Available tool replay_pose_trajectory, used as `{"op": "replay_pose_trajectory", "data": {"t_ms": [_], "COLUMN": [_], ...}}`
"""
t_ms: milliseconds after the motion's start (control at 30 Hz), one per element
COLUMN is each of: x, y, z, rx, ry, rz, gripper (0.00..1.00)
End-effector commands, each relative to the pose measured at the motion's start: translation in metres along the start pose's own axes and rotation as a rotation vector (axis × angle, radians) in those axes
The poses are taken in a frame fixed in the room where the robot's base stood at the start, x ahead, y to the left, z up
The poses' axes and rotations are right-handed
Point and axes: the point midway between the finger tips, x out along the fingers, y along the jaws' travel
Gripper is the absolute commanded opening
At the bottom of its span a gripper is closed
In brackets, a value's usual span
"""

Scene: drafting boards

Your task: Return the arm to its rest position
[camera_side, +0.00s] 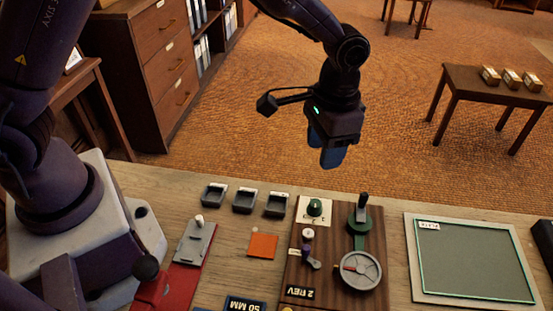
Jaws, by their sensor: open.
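My gripper (326,152) hangs in the air beyond the far edge of the work table, pointing down. Its blue fingers are seen partly from the side and overlap in this view. It is open and nothing shows between the fingers. It is apart from everything on the table (225,178). My arm comes in from the top of the picture, and its base stands at the left.
A wooden board (335,285) with a green crank, a dial and knobs lies below my gripper. A framed green plate (475,260) is at the right. Small grey trays (243,200), an orange square (262,245) and a red device (165,288) lie left. Drawers (165,60) stand behind.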

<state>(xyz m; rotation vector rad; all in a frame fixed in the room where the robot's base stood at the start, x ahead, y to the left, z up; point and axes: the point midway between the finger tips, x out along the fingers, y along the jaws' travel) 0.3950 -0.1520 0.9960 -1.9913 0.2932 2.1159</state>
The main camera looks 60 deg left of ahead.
Motion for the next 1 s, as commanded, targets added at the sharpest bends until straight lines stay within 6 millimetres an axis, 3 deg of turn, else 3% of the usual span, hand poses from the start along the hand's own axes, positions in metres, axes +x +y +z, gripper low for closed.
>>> {"op": "replay_pose_trajectory", "data": {"t_ms": [100, 300, 600, 800, 1000], "x": [-0.042, -0.092, -0.132, -0.146, -0.163], "y": [-0.020, -0.048, -0.073, -0.081, -0.086], "z": [0.035, 0.099, 0.195, 0.235, 0.245], "rx": [-0.026, -0.079, -0.181, -0.253, -0.289], "ry": [0.046, 0.135, 0.313, 0.448, 0.544], "rz": [0.003, 0.003, -0.013, -0.036, -0.056], "gripper": [0.45, 0.45, 0.45, 0.45, 0.45]}}
